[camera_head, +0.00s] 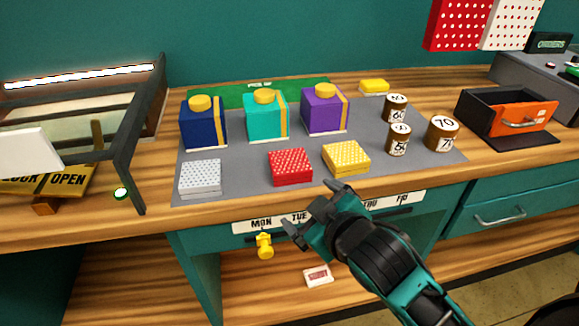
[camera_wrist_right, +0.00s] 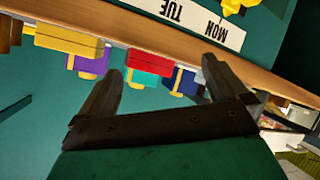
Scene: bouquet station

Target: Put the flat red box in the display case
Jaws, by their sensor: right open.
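The flat red box (camera_head: 290,167), with a white-dotted top, lies on the grey mat (camera_head: 235,181) between a flat white box and a flat yellow box. It also shows upside down in the wrist view (camera_wrist_right: 149,62), between my fingers. The display case (camera_head: 131,140) stands at the left, a dark frame with a lit strip and a "LOCK / OPEN" sign; its inside is only partly visible. My right gripper (camera_head: 309,210) is open and empty in front of the counter edge, nearer than the red box and apart from it. It also shows in the wrist view (camera_wrist_right: 161,72). My left gripper is not in view.
Blue (camera_head: 203,125), teal (camera_head: 266,117) and purple (camera_head: 325,109) gift boxes stand behind the flat boxes. Numbered jars (camera_head: 441,133) and an orange-fronted drawer box (camera_head: 518,115) stand at the right. A yellow knob (camera_head: 264,246) sticks out below the MON/TUE label.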

